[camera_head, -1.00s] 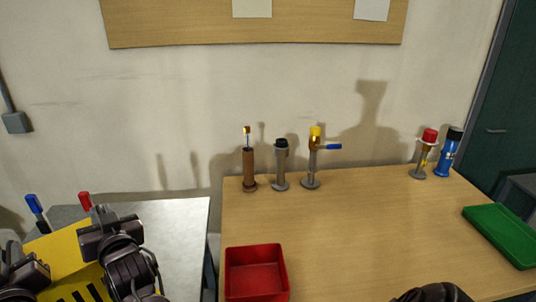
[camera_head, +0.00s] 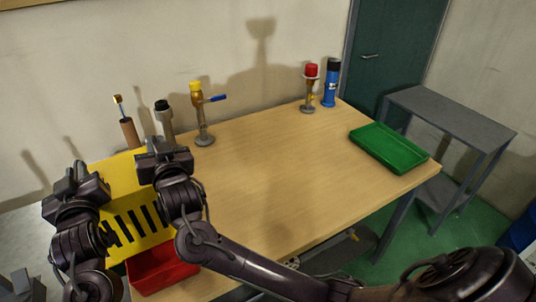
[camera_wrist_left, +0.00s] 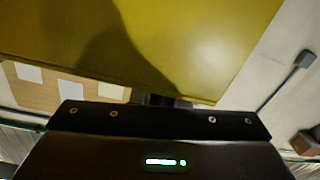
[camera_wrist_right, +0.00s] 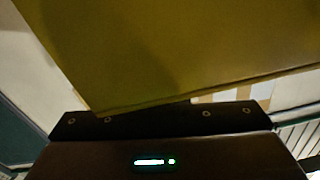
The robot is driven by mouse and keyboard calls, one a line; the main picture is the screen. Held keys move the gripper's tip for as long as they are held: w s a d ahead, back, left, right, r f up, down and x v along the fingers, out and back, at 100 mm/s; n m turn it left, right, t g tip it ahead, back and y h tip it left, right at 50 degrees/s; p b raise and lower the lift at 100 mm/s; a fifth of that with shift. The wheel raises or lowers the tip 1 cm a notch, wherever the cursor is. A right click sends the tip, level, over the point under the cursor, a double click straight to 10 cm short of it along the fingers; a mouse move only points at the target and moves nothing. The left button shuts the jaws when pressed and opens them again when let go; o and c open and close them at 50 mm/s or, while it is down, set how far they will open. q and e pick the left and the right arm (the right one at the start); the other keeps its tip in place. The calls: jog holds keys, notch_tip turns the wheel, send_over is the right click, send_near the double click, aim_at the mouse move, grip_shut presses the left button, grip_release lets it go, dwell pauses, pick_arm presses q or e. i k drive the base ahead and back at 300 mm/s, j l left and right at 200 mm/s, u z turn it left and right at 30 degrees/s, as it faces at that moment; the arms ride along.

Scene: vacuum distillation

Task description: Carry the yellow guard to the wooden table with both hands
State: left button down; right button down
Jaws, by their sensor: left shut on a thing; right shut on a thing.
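The yellow guard (camera_head: 140,220) is a panel with black slots, held up in front of me at the left of the head view. My left gripper (camera_head: 95,190) is shut on its left side. My right gripper (camera_head: 150,160) is shut on its upper right side. The guard fills the upper part of the left wrist view (camera_wrist_left: 150,40) and of the right wrist view (camera_wrist_right: 170,50). The wooden table (camera_head: 270,175) lies behind and to the right of the guard. The guard hides part of the table's left end.
A red bin (camera_head: 165,270) is partly behind the guard. Brown, grey and yellow-topped fittings (camera_head: 203,120) stand along the back edge, with a red-topped one (camera_head: 309,90) and a blue one (camera_head: 331,85) farther right. A green tray (camera_head: 388,148) lies at the right end. The table's middle is clear.

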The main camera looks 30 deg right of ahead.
aim_at(267, 163)
jog(key=i+l, duration=0.1)
jog(key=l, duration=0.35)
jog(key=i+l, duration=0.1)
jog(key=l, duration=0.35)
jog(key=i+l, duration=0.1)
jog(key=l, duration=0.8)
jog(key=i+l, duration=0.15)
jog(key=l, duration=0.3)
jog(key=z, duration=0.05)
